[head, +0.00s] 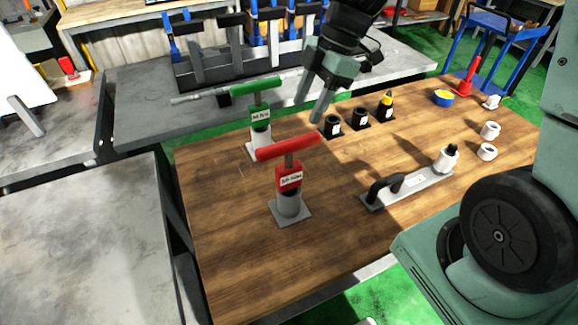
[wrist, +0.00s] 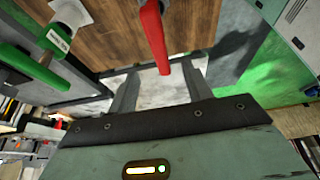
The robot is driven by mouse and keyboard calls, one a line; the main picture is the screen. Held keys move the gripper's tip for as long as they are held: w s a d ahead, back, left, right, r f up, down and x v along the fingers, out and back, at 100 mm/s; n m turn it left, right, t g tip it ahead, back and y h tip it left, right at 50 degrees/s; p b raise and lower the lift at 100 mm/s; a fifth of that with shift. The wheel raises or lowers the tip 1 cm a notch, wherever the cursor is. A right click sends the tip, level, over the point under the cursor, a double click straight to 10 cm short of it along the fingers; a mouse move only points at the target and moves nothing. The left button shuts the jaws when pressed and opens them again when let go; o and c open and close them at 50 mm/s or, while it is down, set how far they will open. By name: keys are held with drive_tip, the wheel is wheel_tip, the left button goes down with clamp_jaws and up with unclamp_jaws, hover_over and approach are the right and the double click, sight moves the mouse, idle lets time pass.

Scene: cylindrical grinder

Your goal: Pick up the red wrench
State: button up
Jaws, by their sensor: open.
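The red wrench (head: 290,147) is a T-handled tool standing upright in a grey socket with a square base on the wooden table. Its red bar lies roughly level, and its red body has a white label. My gripper (head: 318,110) is above and just behind the right end of the red bar, fingers pointing down. In the wrist view, the red bar (wrist: 152,35) appears between the two open fingers (wrist: 161,90), its end near them. The fingers do not appear to touch it, though the exact gap is hard to tell.
A green T-handled wrench (head: 256,88) stands behind the red one. Black holders (head: 333,125), a grey plate with black handle (head: 410,185), white rings (head: 488,152) and a blue-yellow roll (head: 443,97) are to the right. The table's front left is clear.

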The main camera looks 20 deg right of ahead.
sight(290, 141)
drive_tip(key=p+x, duration=0.1)
drive_tip(key=x, duration=0.4)
drive_tip(key=shift+a+f, duration=0.1)
drive_tip(key=shift+f, duration=0.15)
drive_tip(key=shift+a+f+p, duration=0.3)
drive_tip(key=shift+f+p, duration=0.15)
drive_tip(key=shift+p, duration=0.15)
drive_tip(key=shift+p+x, duration=0.65)
drive_tip(key=shift+x, duration=1.4)
drive_tip(key=shift+w, duration=0.15)
clamp_jaws()
